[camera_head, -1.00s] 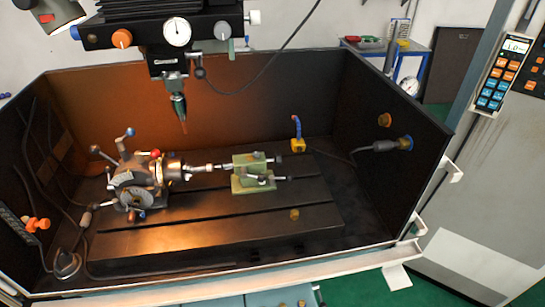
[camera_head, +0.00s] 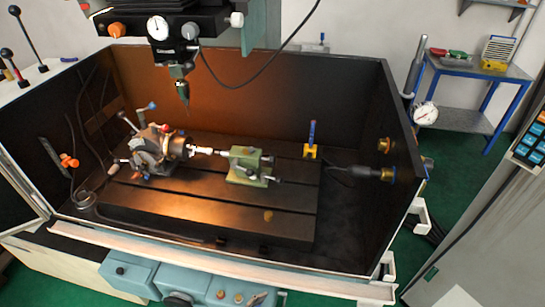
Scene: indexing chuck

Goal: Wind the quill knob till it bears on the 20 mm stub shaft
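The indexing chuck (camera_head: 162,148) sits at the left of the slotted machine table (camera_head: 190,215) inside the black enclosure. A bright stub shaft (camera_head: 205,151) sticks out of its right side toward the green tailstock (camera_head: 247,165). Whether the shaft touches the tailstock is too small to tell. The quill knob seems to be the small dark knob (camera_head: 278,180) at the tailstock's right side, but I cannot be sure. Neither of my grippers shows in the head view.
The machine head with a dial (camera_head: 157,27) and pointed tool (camera_head: 185,92) hangs above the table. A yellow-based blue post (camera_head: 312,140) stands behind it. The enclosure's front rim (camera_head: 215,258) is nearest. A blue side table (camera_head: 470,72) and control cabinet (camera_head: 490,215) are at right.

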